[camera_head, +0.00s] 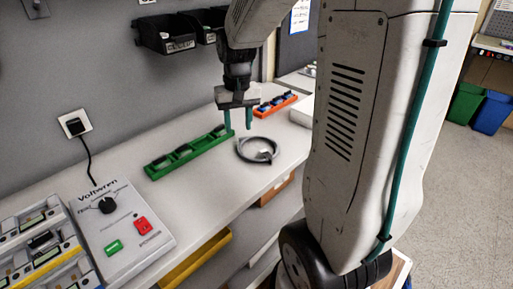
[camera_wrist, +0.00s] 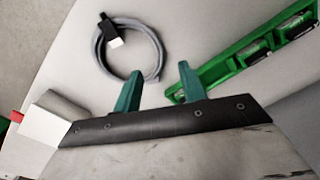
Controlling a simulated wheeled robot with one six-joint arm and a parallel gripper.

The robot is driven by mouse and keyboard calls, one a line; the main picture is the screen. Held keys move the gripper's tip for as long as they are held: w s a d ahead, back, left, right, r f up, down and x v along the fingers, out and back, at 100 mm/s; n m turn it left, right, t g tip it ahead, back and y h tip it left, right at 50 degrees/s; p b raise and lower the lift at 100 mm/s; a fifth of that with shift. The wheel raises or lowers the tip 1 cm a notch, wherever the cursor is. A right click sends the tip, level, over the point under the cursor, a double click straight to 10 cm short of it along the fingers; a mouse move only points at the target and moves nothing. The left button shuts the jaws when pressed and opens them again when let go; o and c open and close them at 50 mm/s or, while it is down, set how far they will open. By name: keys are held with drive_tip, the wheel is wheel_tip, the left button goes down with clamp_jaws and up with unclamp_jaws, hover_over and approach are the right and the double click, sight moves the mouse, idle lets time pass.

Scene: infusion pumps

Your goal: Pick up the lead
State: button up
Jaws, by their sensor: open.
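The lead (camera_head: 259,152) is a coiled grey cable lying on the white bench in the head view, with a pale connector on its near side. In the wrist view the coiled lead (camera_wrist: 128,75) lies just beyond my fingertips, its black-and-white plug at the upper left of the coil. My gripper (camera_head: 238,118) points down above the bench, beside the coil's upper left in the head view. In the wrist view my gripper (camera_wrist: 160,80) has its two green fingers apart with nothing between them. The left fingertip overlaps the lower edge of the coil in that view.
A green rail tray (camera_head: 188,154) lies left of the lead and also shows near my right finger in the wrist view (camera_wrist: 240,62). An orange tray (camera_head: 275,104) is behind. The Voltwren box (camera_head: 122,230) stands front left. Black bins (camera_head: 165,34) hang on the wall.

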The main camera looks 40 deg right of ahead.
sight(240, 147)
drive_tip(key=f, duration=0.5)
drive_tip(key=w+f, duration=0.1)
drive_tip(key=f, duration=0.2)
drive_tip(key=shift+d+f, duration=0.3)
drive_tip(key=shift+d, duration=0.1)
clamp_jaws()
